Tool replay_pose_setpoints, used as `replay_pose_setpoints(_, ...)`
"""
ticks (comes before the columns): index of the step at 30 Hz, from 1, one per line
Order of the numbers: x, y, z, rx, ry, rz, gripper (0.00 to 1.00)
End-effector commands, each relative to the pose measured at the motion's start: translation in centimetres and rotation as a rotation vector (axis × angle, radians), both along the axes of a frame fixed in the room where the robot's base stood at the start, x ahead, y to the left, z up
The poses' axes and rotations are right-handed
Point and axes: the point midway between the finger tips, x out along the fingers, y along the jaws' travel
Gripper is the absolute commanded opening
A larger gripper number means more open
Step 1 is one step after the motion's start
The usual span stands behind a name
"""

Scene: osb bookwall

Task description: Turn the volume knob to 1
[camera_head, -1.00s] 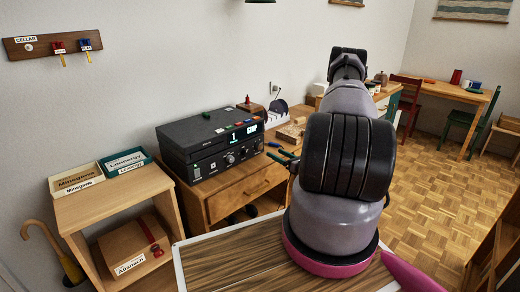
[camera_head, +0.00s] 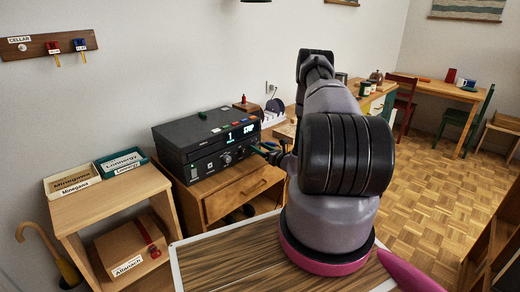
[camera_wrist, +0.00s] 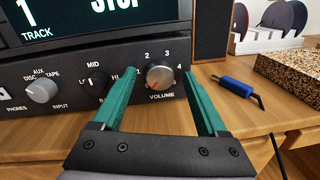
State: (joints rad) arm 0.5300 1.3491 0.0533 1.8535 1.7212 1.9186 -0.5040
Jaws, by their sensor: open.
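The volume knob (camera_wrist: 160,76) is a silver-grey round knob on the dark front panel of the stereo (camera_wrist: 100,62). Its red pointer mark sits at the lower left of its face. The numbers 2, 3 and 4 show around it, and VOLUME is printed below. In the head view, my gripper (camera_head: 266,153) is at the right of the stereo front (camera_head: 205,128).
Left of the volume knob are a tone knob (camera_wrist: 95,80) and an input knob (camera_wrist: 42,90). A blue-handled tool (camera_wrist: 236,87) and a speckled block (camera_wrist: 290,72) lie to the right on the wooden cabinet (camera_head: 222,195). A shelf with boxes (camera_head: 105,195) stands left.

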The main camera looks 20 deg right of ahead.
Motion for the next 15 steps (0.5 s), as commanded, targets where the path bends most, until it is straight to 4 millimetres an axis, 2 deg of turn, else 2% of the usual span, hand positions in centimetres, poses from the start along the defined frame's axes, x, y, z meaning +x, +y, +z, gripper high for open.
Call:
replay_pose_setpoints(5,0.0,0.0,-0.01,0.0,0.0,0.0,0.75)
replay_pose_setpoints(6,-0.01,0.0,0.0,0.0,0.0,0.0,0.68)
replay_pose_setpoints(11,-0.02,-0.02,0.0,0.0,0.0,0.0,0.07)
replay_pose_setpoints(12,-0.02,-0.02,0.0,0.0,0.0,0.0,0.0)
replay_pose_setpoints(15,-0.03,-0.02,0.0,0.001,0.0,0.0,0.0)
